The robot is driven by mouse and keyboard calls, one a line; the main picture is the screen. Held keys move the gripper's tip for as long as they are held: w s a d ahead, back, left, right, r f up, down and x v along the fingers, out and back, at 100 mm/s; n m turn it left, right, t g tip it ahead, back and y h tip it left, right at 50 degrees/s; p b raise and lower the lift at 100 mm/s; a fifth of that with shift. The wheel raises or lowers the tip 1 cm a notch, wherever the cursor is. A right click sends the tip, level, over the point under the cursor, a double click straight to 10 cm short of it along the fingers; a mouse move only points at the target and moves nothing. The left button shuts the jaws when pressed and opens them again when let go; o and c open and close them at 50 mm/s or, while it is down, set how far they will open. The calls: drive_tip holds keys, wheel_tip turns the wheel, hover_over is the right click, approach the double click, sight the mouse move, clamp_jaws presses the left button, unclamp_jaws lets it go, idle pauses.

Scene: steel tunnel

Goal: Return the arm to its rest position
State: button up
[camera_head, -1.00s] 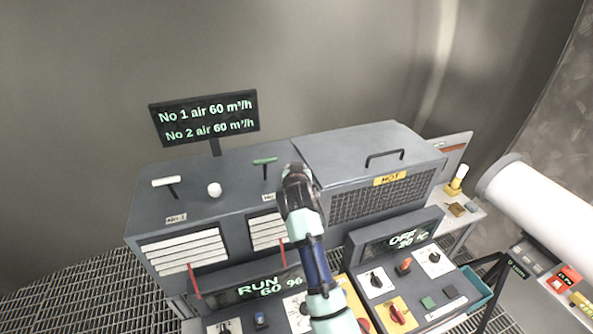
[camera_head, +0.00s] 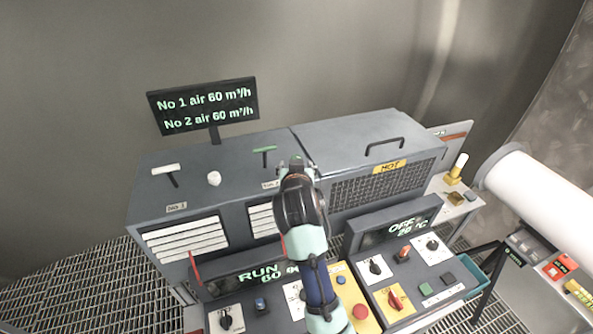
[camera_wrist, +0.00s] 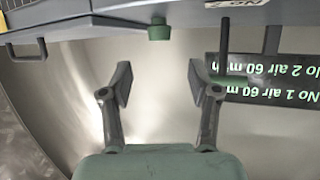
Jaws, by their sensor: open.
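My gripper (camera_wrist: 160,88) is open and empty in the wrist view, its two fingers spread apart with the tunnel wall behind them. In the head view my arm rises from the bottom centre, and its wrist covers part of the grey cabinet (camera_head: 335,165). The fingertips are mostly hidden there. A green T-handle (camera_head: 264,150) stands on the cabinet top just left of my wrist. In the wrist view a green knob (camera_wrist: 158,30) shows above the gap between the fingers, and no contact with it is visible.
A display sign (camera_head: 203,107) stands behind the cabinet. A white T-handle (camera_head: 166,170) and a white ball knob (camera_head: 214,178) are on the left top. Control panels with switches (camera_head: 395,298) lie in front. A white cylinder (camera_head: 535,205) is at right. Open space lies above the cabinet.

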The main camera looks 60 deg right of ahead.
drive_tip(key=shift+v, duration=1.75)
drive_tip(key=w+a+f+n+t+y, duration=0.1)
drive_tip(key=w+a+n+t, duration=0.1)
drive_tip(key=a, duration=0.5)
drive_tip(key=w+a+f+n+t+y, duration=0.1)
drive_tip(key=w+a+f+y, duration=0.15)
drive_tip(key=a, duration=0.35)
drive_tip(key=s+a+f+n+t+y, duration=0.1)
drive_tip(key=a+n+y, duration=0.3)
drive_tip(key=a, duration=1.2)
drive_tip(key=s+a+f+n+t+y, duration=0.1)
drive_tip(key=s+a+n+t+y, duration=0.1)
drive_tip(key=a, duration=1.4)
drive_tip(key=s+n+y, duration=0.1)
drive_tip(key=n+y, duration=0.1)
drive_tip(key=n, duration=0.1)
drive_tip(key=shift+s+a+f, duration=0.3)
drive_tip(key=shift+s+f, duration=0.05)
drive_tip(key=shift+f, duration=0.05)
drive_tip(key=shift+y, duration=0.25)
